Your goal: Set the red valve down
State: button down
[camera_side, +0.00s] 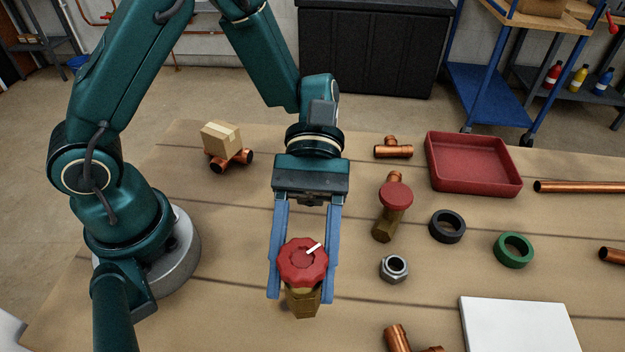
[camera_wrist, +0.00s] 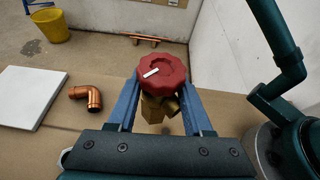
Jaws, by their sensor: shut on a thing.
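The red valve (camera_side: 303,262) has a red scalloped hand wheel with a white mark and a brass body below. My gripper (camera_side: 303,290) is shut on it, with one blue finger on each side. In the side view the valve looks upright; I cannot tell whether its base touches the table. In the wrist view the valve (camera_wrist: 161,75) sits between the two fingers (camera_wrist: 160,105), its wheel towards the camera. Another brass valve with a smaller plain red cap (camera_side: 396,197) lies on the table to the right.
A red tray (camera_side: 473,190), a black ring (camera_side: 447,240), a green ring (camera_side: 513,266), a steel nut (camera_side: 394,268) and a white plate (camera_side: 518,325) lie to the right. A copper tee (camera_side: 393,148) lies behind.

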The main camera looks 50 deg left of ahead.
aim_at(304, 294)
jog(key=shift+s+d+f, duration=0.15)
jog(key=shift+d+f, duration=0.1)
jog(key=shift+f, duration=1.9)
jog(key=shift+c, duration=1.5)
grip_release()
jog(key=shift+f, duration=0.15)
